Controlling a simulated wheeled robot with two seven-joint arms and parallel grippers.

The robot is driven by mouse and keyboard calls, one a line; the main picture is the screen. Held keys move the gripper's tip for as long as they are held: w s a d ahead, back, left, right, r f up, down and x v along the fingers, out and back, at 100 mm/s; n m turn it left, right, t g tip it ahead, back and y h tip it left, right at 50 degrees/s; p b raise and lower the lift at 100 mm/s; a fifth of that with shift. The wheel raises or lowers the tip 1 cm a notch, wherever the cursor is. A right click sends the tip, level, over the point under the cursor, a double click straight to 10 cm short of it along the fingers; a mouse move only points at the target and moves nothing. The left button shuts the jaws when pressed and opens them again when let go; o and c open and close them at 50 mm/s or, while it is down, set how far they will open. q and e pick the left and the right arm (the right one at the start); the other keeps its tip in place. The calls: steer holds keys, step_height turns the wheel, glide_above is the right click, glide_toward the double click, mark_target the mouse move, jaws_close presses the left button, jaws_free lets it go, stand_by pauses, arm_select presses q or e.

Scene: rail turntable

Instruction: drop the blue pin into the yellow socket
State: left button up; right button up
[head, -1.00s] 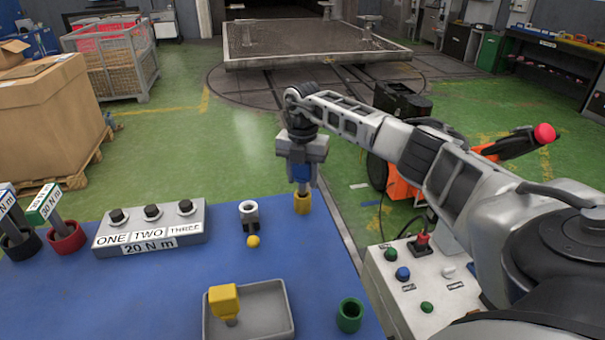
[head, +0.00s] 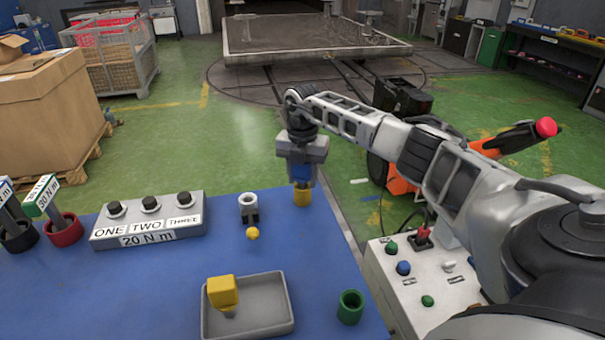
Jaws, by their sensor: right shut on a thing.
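The yellow socket (head: 302,197) stands upright near the far right corner of the blue table. My right gripper (head: 301,178) points straight down above it and is shut on the blue pin (head: 301,172). The blue shows between the fingers, directly over the socket. The pin's lower end meets or enters the socket's mouth; I cannot tell how deep it sits, as the fingers hide part of it. My left gripper is not in view.
A grey tray (head: 278,327) with a yellow-headed pin (head: 223,291) is at the front. A green socket (head: 350,307) stands right of it. A control box (head: 400,310) stands right of the table.

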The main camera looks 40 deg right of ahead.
steer(key=shift+f+b, duration=0.6)
steer(key=shift+f, duration=0.55)
steer(key=o, duration=1.2)
step_height(320, 180, up, 16)
steer(key=shift+b, duration=0.55)
